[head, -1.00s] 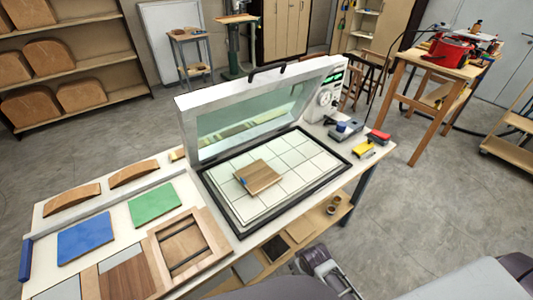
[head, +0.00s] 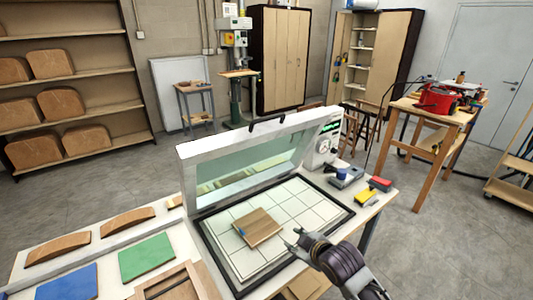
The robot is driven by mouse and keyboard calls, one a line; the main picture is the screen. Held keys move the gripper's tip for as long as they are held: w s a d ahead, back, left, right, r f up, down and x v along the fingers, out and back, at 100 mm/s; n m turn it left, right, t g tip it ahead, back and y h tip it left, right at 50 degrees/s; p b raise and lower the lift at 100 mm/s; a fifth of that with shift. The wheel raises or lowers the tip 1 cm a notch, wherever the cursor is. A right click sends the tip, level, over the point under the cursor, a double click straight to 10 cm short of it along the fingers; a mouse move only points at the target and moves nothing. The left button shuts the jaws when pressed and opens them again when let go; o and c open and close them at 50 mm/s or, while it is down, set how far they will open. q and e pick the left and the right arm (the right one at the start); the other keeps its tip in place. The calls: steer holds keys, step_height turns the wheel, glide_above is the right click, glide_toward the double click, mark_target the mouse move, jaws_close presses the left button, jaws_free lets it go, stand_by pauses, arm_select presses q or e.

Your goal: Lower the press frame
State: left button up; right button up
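The press frame (head: 185,150) stands raised and tilted at the back of the press, with a pale see-through sheet inside it and a black handle (head: 268,122) on its top edge. Below it lies the press bed (head: 290,205), a white gridded surface with a black border. A wooden piece (head: 259,228) with a small blue mark lies flat on the bed. My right gripper (head: 295,240) is over the front edge of the bed, right of the wooden piece and apart from the handle. Its fingers look spread and empty. My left gripper is out of view.
A control box (head: 322,148) stands at the frame's right end. Yellow (head: 366,197) and red (head: 380,184) blocks lie on the table's right side. Blue (head: 68,283) and green (head: 146,258) sheets and curved wooden forms (head: 127,221) lie to the left.

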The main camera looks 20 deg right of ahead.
steer(key=w+r+n+t+y, duration=0.2)
steer(key=w+r+n+t, duration=0.45)
steer(key=r, duration=0.85)
steer(key=n+t+y, duration=0.3)
steer(key=n+y, duration=0.1)
steer(key=n, duration=0.3)
glide_toward(267, 119)
steer(key=s+d, duration=0.1)
steer(key=s, duration=0.2)
steer(key=shift+w+d+f, duration=0.1)
steer(key=shift+d+f, duration=0.1)
steer(key=shift+f, duration=0.15)
steer(key=shift+w, duration=0.1)
steer(key=shift+f+p+x, duration=0.2)
steer(key=shift+p+x, duration=1.45)
steer(key=shift+x, duration=5.15)
steer(key=shift+a, duration=0.1)
jaws_close()
